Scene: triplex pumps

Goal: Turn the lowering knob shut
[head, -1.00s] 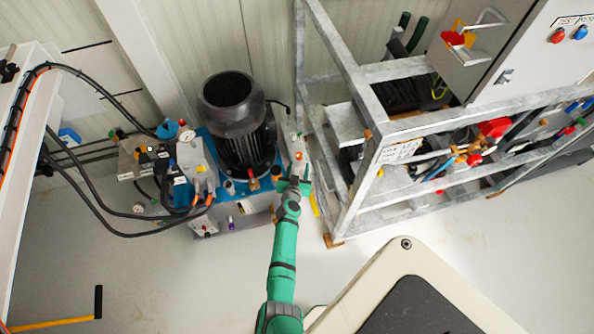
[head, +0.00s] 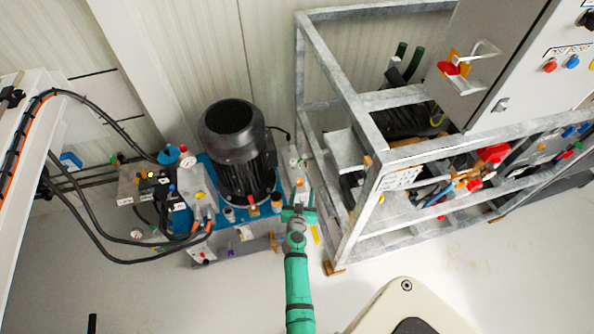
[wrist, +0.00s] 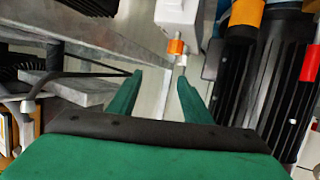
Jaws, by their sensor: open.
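My gripper (head: 299,211) is open and empty, at the right end of the pump unit, beside the metal frame. In the wrist view its two green fingers (wrist: 160,77) reach forward with a gap between them. A small orange knob-like piece (wrist: 176,47) on a pale stem stands just beyond the gap, nearer the right fingertip, and looks apart from the fingers. An orange-topped fitting (head: 299,182) shows just past my gripper in the head view. I cannot tell for sure which piece is the lowering knob.
A black motor (head: 238,150) stands on the blue pump unit, left of my gripper. A galvanized frame (head: 375,145) with a grey control cabinet (head: 500,65) stands close on the right. Black hoses (head: 85,215) hang at the left.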

